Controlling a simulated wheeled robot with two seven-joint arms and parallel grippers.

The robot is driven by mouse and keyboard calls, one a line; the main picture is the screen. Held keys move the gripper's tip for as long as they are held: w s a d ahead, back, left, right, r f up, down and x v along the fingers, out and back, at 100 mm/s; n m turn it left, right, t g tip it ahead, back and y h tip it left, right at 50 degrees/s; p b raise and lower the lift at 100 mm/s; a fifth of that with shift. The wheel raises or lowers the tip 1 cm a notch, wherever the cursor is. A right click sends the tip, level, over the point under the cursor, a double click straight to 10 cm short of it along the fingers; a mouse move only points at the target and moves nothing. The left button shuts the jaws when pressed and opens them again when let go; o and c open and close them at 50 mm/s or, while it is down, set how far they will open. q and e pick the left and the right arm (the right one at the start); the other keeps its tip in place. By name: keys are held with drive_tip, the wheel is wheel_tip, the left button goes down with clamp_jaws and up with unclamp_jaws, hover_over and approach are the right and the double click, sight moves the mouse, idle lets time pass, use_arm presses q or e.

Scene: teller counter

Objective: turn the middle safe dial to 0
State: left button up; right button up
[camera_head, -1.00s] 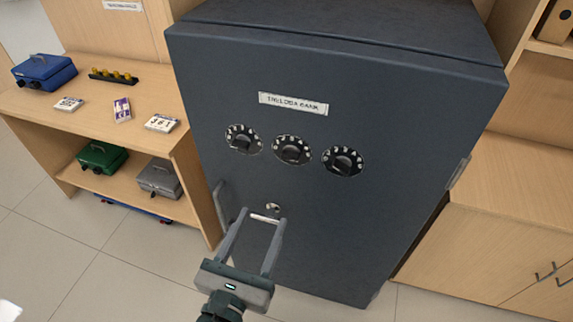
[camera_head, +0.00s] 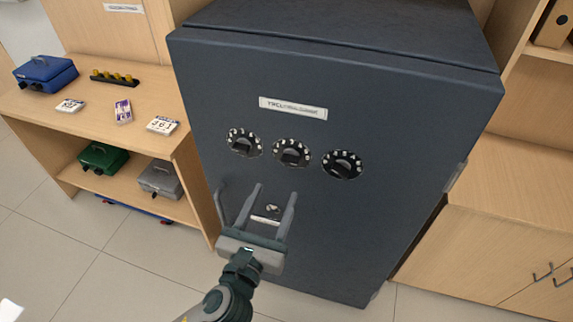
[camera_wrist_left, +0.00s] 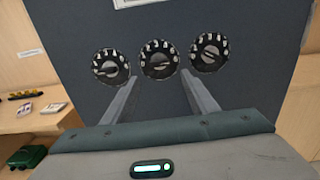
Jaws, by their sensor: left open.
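The dark grey safe (camera_head: 330,240) has a row of three black dials with white marks on its front. The middle dial (camera_head: 291,153) sits between the left dial (camera_head: 244,143) and the right dial (camera_head: 342,164). My left gripper (camera_head: 276,189) is open and empty, below the middle dial and apart from it. In the left wrist view the middle dial (camera_wrist_left: 160,60) shows between my two fingers, ahead of their tips. The number it points to is too small to read. My right gripper is not in view.
A handle (camera_head: 220,207) and a round keyhole (camera_head: 272,208) are on the safe front near my gripper. A wooden shelf (camera_head: 60,125) on the left holds cash boxes and number cards. A wooden cabinet (camera_head: 510,220) stands on the right.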

sight(289, 163)
use_arm(q)
drive_tip(key=p+x, duration=0.1)
drive_tip(key=x, duration=0.9)
drive_tip(key=c, duration=1.1)
